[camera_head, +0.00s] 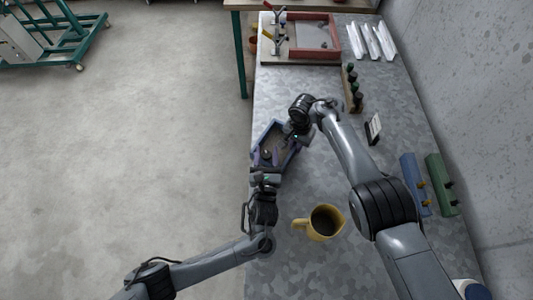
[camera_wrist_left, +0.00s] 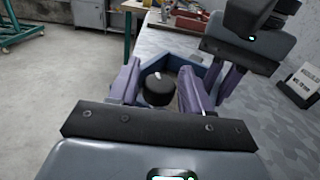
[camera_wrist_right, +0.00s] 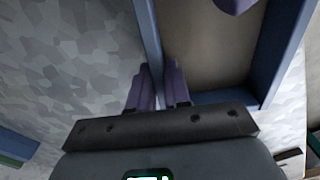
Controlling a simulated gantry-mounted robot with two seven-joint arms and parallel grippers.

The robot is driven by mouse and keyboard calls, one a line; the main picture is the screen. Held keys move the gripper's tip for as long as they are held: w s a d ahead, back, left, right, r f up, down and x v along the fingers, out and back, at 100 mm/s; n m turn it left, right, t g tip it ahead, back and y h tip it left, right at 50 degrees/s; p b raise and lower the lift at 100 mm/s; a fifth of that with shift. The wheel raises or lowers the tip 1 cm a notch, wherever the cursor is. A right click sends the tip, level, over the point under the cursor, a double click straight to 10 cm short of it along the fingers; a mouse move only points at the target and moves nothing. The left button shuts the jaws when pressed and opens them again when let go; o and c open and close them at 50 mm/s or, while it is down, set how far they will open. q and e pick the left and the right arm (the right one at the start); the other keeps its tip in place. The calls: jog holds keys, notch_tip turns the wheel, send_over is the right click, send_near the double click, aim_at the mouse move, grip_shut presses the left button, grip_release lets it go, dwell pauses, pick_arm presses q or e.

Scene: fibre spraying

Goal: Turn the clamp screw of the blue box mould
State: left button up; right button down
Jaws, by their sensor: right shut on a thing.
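The blue box mould (camera_head: 264,135) lies on the grey metal table near its left edge, partly covered by my grippers. Its clamp screw has a dark round knob (camera_wrist_left: 158,90), seen in the left wrist view. My left gripper (camera_head: 266,168) is at the near end of the mould, its two purple fingers open on either side of the knob; small gaps show beside it. My right gripper (camera_head: 297,136) is shut on a side wall of the mould, which runs between its fingers in the right wrist view (camera_wrist_right: 160,85).
A yellow jug (camera_head: 328,228) with dark contents stands close to the right of my left arm. Blue (camera_head: 413,180) and green (camera_head: 438,180) blocks lie at the right. A small sign (camera_head: 374,128) and a bottle rack (camera_head: 352,92) stand beyond my right arm. A red frame (camera_head: 335,40) is at the back.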

pick_arm(q)
jog(key=c, duration=0.7)
jog(key=shift+a+m+h, duration=0.1)
jog(key=shift+m+h, duration=0.2)
jog(key=shift+h, duration=0.2)
jog(key=m+h, duration=0.2)
jog(key=h, duration=0.1)
jog(key=shift+m+h, duration=0.3)
jog(key=shift+h, duration=0.1)
jog(key=m+g+h, duration=0.2)
jog(key=h, duration=0.2)
jog(key=m+g+h, duration=0.2)
jog(key=m+h, duration=0.1)
jog(key=shift+w+h, duration=0.1)
jog(key=shift+h, duration=0.3)
jog(key=m+g+h, duration=0.4)
jog(key=m+g, duration=0.1)
jog(key=shift+g, duration=0.3)
jog(key=shift+d+m+g+h, duration=0.1)
jog(key=shift+m+g+h, duration=0.45)
jog(key=shift+m+g, duration=0.65)
jog(key=shift+d+m+g+h, duration=0.1)
jog(key=shift+m+g+h, duration=0.55)
jog(key=shift+g, duration=1.05)
jog(key=shift+m+g, duration=0.25)
jog(key=shift+g, duration=0.15)
